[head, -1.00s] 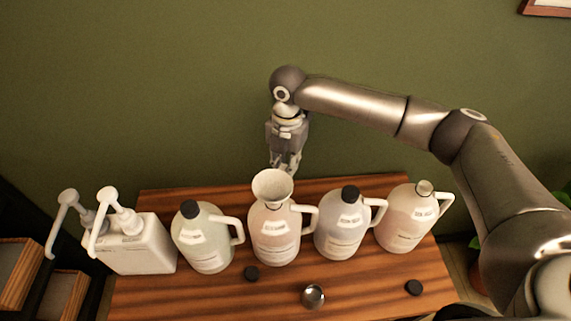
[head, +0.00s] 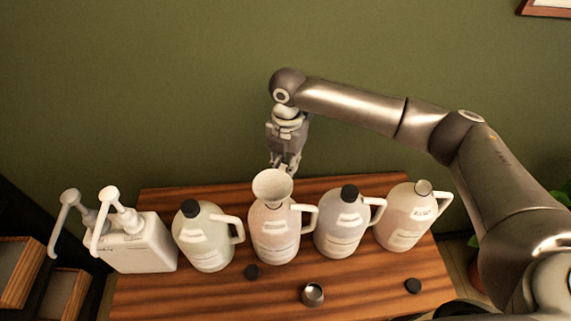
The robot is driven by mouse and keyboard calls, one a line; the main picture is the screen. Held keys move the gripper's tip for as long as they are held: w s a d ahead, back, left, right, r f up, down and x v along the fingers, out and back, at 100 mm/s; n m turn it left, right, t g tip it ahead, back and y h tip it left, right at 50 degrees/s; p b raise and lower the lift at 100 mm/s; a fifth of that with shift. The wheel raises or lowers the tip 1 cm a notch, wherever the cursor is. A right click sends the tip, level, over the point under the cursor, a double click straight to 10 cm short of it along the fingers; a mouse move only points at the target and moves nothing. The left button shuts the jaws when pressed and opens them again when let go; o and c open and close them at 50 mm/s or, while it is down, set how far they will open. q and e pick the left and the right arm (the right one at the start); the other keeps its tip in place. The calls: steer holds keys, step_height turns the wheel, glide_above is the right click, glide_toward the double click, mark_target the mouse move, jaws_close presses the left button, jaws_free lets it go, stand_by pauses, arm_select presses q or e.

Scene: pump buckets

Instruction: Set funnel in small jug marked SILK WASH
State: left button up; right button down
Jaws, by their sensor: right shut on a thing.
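The cream funnel (head: 272,186) sits upright over the mouth of the pinkish jug (head: 274,236), second from the left in the row of jugs. Its spout is hidden, so how deep it sits cannot be seen. My right gripper (head: 284,170) points down behind the funnel, shut on its back rim. The fingertips are partly hidden by the funnel. The jug labels are too small to read, so I cannot tell which says SILK WASH. My left gripper is not in view.
A greenish jug (head: 204,240) and a greyish jug (head: 343,225), both black-capped, flank it. An uncapped pink jug (head: 405,222) stands at right. White pump containers (head: 142,246) stand at left. Black caps (head: 252,272) (head: 413,286) and a small metal cup (head: 313,294) lie in front on the wooden table (head: 205,295).

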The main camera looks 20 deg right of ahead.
steer(key=shift+f, duration=0.45)
steer(key=c, duration=1.3)
jaws_free()
steer(key=shift+r, duration=0.1)
step_height(320, 180, up, 12)
steer(key=shift+w+d, duration=0.2)
steer(key=shift+w, duration=0.05)
